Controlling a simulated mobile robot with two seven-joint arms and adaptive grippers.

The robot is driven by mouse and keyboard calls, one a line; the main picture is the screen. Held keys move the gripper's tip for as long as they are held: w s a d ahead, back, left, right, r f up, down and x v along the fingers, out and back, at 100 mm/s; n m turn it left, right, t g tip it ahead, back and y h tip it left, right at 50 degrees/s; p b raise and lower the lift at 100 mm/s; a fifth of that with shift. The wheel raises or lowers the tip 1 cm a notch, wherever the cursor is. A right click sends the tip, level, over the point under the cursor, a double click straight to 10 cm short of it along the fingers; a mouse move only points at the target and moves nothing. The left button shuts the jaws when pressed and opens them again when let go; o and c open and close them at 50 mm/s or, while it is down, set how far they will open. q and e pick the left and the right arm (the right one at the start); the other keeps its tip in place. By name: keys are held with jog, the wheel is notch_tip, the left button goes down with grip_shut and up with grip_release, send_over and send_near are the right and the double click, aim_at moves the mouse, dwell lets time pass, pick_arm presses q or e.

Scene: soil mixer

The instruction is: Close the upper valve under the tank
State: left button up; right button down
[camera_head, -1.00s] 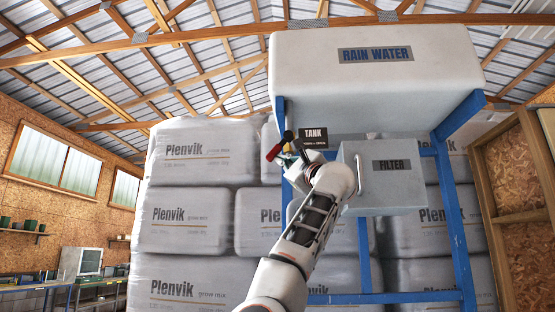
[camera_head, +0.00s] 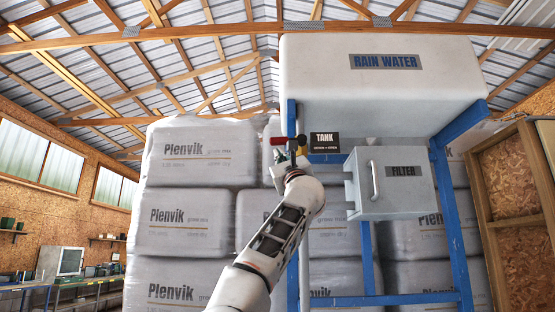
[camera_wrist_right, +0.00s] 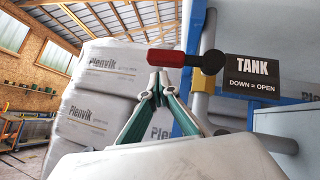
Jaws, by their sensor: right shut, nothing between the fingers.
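The upper valve's lever has a red grip (camera_head: 279,141) and a black hub, beside the TANK sign (camera_head: 324,142) under the rain water tank (camera_head: 320,80). In the right wrist view the red grip (camera_wrist_right: 165,58) points left and lies about level; the sign (camera_wrist_right: 252,75) reads DOWN = OPEN. My right gripper (camera_head: 290,156) is shut and empty just below the lever. In the wrist view its fingertips (camera_wrist_right: 158,76) sit close under the red grip; I cannot tell whether they touch it. My left gripper is not in view.
A grey filter box (camera_head: 400,200) with a handle hangs right of my arm. A blue frame (camera_head: 455,230) carries the tank. Wrapped Plenvik bags (camera_head: 190,222) are stacked behind and left. A yellow pipe part (camera_wrist_right: 200,104) shows below the hub.

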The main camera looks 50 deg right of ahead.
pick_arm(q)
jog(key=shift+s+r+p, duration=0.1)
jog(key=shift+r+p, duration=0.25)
pick_arm(e)
jog(key=shift+w+a+r, duration=0.15)
jog(key=shift+a+r, duration=0.15)
jog(key=shift+r, duration=0.3)
jog(key=shift+r, duration=0.1)
